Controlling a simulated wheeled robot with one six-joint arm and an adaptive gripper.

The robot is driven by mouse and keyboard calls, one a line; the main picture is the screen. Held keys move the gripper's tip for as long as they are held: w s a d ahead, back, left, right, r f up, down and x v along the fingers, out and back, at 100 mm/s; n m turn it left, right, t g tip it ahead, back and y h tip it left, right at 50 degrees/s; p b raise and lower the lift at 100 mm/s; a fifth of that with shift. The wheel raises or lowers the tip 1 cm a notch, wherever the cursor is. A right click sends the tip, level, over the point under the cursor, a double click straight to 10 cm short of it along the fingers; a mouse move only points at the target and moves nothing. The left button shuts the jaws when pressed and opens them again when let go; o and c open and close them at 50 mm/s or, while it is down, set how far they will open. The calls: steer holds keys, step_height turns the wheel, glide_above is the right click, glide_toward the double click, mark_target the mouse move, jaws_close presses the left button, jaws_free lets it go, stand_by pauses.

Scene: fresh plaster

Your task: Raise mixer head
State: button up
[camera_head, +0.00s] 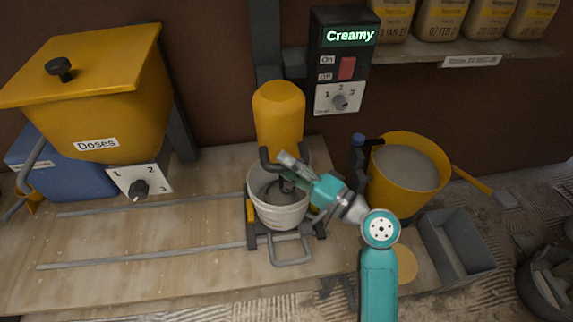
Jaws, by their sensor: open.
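The mixer head is a yellow motor housing (278,112) on a dark upright column (266,45), low over a white bucket (280,215). A dark handle (266,160) sits under the housing, at the bucket's back rim. A dark mixing part shows inside the bucket, partly hidden by my arm. My gripper (288,160) is open, just in front of the housing's lower end and above the bucket. It is close to the handle; I cannot tell whether they touch. A control box (341,60) right of the column reads "Creamy", with a red switch and a dial.
A yellow hopper marked "Doses" (95,95) stands at left, with two metal rails (150,205) on the bench before it. A yellow bucket of grey material (405,165) stands at right, beside a grey tray (457,250). Bags (443,18) line the shelf above.

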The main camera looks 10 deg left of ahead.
steer(key=shift+a, duration=0.15)
jaws_close()
step_height(320, 180, up, 19)
stand_by(0.6)
steer(key=shift+r, duration=0.1)
jaws_free()
